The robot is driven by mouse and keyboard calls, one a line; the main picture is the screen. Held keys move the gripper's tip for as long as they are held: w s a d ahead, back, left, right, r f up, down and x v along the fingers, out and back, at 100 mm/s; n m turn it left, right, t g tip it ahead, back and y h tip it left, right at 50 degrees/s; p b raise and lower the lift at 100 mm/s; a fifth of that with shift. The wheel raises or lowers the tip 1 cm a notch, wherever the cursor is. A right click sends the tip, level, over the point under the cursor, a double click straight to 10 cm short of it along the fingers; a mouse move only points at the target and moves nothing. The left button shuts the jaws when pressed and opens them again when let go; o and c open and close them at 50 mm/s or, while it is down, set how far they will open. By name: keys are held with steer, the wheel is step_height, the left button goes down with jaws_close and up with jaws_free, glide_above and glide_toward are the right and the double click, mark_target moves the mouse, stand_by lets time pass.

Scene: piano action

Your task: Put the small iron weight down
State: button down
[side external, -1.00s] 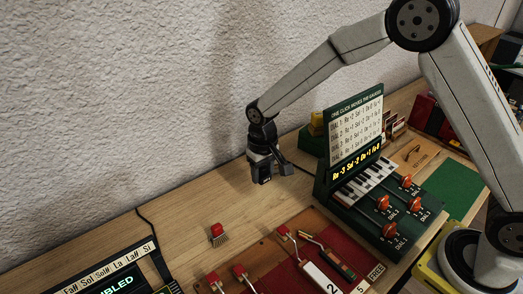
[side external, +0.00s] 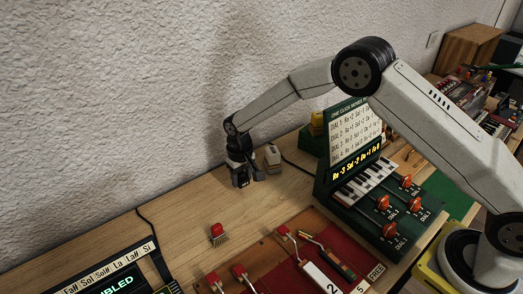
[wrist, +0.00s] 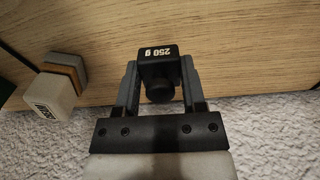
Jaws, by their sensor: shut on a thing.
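The small iron weight (wrist: 160,68) is a black block with a round knob and "250 g" in pale letters. In the wrist view my gripper (wrist: 159,80) is shut on it, one finger on each side. In the side view my gripper (side external: 248,176) is low near the back of the wooden table, by the wall, and the weight (side external: 241,178) is a small dark block at its fingertips. I cannot tell whether the weight's underside touches the table.
A pale block with a brown layer (side external: 273,156) stands close to the right of my gripper; it also shows in the wrist view (wrist: 55,90). The green dial panel (side external: 345,185) stands to the right. Table left of my gripper is clear.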

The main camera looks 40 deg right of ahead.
mark_target(241, 192)
steer(key=shift+w+f, duration=0.25)
steer(key=shift+f, duration=1.55)
steer(key=shift+f, duration=0.15)
steer(key=shift+c, duration=0.8)
jaws_free()
step_height(241, 192, up, 12)
steer(key=shift+r, duration=0.15)
